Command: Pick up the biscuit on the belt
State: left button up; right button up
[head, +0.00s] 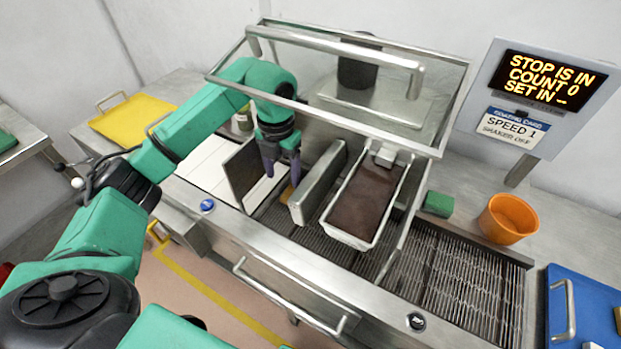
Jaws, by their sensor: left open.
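A small piece of tan biscuit (287,194) shows on the belt (271,214), between a dark upright plate and a metal block. Most of it is hidden. My left gripper (282,174) points down just above it, with its dark fingers apart and empty. From this angle I cannot tell whether the fingertips touch the biscuit. My right gripper is not in view.
The dark plate (243,170) stands left of my left gripper, and the metal block (318,182) right of it. A white tray (346,240) with brown filling sits further right. A clear guard (340,70) is raised above. An orange bucket (507,219) and green sponge (438,204) stand at the right.

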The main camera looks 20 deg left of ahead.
aim_at(286, 198)
pick_arm(q)
jog(key=f+p, duration=0.2)
jog(key=f, duration=0.1)
jog(key=s+f+p, duration=0.1)
jog(key=shift+s+d+f, duration=0.1)
jog(key=shift+d+f, duration=0.15)
jog(key=shift+d, duration=0.05)
jog(key=shift+w+a+f, duration=0.1)
jog(key=shift+w+f, duration=0.05)
jog(key=shift+f, duration=0.45)
jog(key=shift+w+f, duration=0.1)
jog(key=shift+f, duration=0.5)
jog(key=shift+w+f, duration=0.1)
jog(key=shift+w, duration=0.05)
jog(key=shift+c, duration=0.3)
grip_shut()
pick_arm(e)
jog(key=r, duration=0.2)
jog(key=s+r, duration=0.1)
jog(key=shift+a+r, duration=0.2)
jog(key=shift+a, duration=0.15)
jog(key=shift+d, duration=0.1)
